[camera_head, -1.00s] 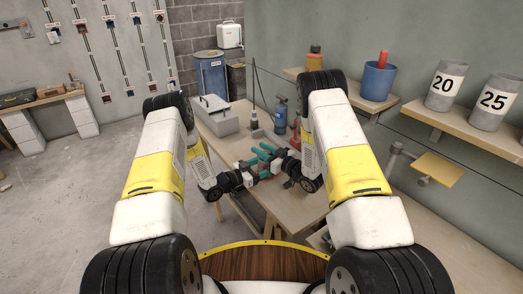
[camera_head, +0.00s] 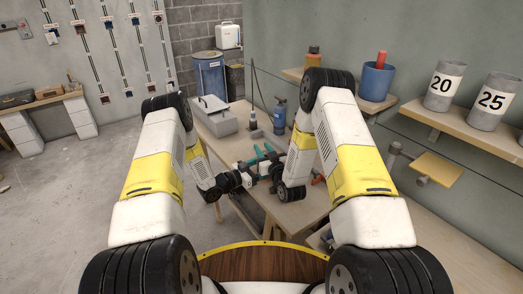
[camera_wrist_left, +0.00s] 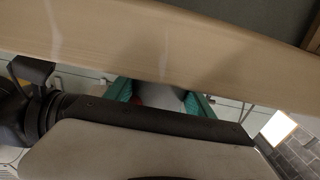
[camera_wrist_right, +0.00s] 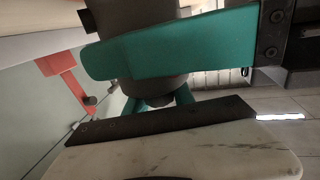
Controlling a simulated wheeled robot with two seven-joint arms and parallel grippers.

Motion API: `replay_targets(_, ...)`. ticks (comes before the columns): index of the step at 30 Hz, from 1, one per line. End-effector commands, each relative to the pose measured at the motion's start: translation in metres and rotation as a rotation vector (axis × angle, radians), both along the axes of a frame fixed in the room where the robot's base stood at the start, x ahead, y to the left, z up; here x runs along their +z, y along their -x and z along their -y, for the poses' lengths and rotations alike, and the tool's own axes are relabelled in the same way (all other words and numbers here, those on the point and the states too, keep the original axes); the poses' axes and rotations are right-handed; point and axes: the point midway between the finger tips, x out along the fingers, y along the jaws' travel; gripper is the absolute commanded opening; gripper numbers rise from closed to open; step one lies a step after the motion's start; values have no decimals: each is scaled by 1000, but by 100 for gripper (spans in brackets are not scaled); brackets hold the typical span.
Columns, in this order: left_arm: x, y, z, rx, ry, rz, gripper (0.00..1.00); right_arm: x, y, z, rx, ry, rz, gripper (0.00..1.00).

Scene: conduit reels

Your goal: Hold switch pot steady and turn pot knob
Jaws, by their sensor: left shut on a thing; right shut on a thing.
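The switch pot shows in the right wrist view as a dark grey round body (camera_wrist_right: 155,88), with a teal finger of my left gripper across it. In the head view it is mostly hidden between the two grippers over the bench. My left gripper (camera_wrist_left: 158,97) is shut on the pot; a grey surface and a bit of red show between its teal fingers. My right gripper (camera_wrist_right: 160,101) is shut at the pot's near end, where the knob is hidden from view. In the head view my right wrist stands just right of the left gripper (camera_head: 254,166).
The wooden bench (camera_head: 291,214) lies below, with a grey box (camera_head: 215,118) and a blue bottle (camera_head: 280,117) farther back. A wall shelf with a blue bucket (camera_head: 377,81) and grey pots (camera_head: 443,86) is on the right. A red part (camera_wrist_right: 68,78) shows in the right wrist view.

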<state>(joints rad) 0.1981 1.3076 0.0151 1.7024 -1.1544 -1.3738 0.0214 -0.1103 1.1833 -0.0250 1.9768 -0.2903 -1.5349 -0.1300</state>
Motion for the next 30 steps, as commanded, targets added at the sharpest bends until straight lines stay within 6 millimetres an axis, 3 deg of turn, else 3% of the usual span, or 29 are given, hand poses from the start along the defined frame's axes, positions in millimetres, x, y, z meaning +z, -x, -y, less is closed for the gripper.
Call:
replay_targets(12, 0, 1, 0, -2, 0, 1, 12, 0, -2, 6, -207, 0, 1, 0)
replay_targets(29, 0, 1, 0, -2, -1, 2, 12, 0, -2, 7, -238, 2, 0, 0)
replay_targets(30, 0, 1, 0, -2, -1, 2, 12, 0, -2, 7, -237, 2, 0, 37)
